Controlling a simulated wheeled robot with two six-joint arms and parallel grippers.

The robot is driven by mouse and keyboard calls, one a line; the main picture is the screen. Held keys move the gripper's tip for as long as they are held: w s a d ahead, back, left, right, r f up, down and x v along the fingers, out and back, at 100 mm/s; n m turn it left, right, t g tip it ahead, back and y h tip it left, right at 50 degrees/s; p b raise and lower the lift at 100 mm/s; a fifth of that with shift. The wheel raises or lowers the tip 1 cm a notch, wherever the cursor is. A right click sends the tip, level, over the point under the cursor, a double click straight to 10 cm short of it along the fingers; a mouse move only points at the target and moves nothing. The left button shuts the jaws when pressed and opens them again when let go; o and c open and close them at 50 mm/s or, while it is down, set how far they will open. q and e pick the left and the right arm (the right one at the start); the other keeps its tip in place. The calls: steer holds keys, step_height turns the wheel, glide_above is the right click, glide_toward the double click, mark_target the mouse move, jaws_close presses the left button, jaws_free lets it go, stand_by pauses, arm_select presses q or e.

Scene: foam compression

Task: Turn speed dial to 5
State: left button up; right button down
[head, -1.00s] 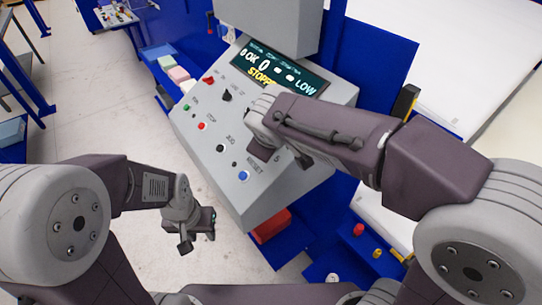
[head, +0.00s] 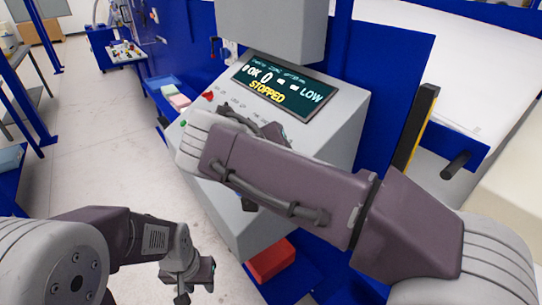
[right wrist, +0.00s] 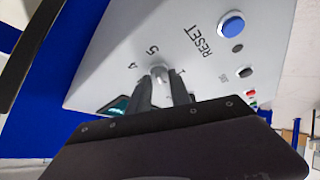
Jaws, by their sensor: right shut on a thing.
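The speed dial (right wrist: 158,71) shows in the right wrist view as a small grey knob on the pale panel, with the printed numbers 5, 4 and part of another near it. My right gripper (right wrist: 161,84) is shut on the dial, one finger on each side. I cannot tell which number the dial points to. In the head view my right arm hides the dial and this gripper. The display (head: 283,88) reads OK, 0, LOW and STOPPED. My left gripper (head: 196,281) is open and empty, low beside the console (head: 338,118), over the floor.
A blue RESET button (right wrist: 231,24) sits near the dial. Other small buttons lie further along the panel. A red bin (head: 271,261) is below the console. A yellow and black post (head: 415,130) stands to the right. The floor (head: 95,150) at left is clear.

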stand_by(0.6)
steer(key=c, duration=1.5)
jaws_free()
steer(key=shift+w, duration=0.1)
steer(key=p+v, duration=0.1)
steer(key=v, duration=0.8)
steer(key=shift+a, duration=0.15)
steer(key=shift+f, duration=0.1)
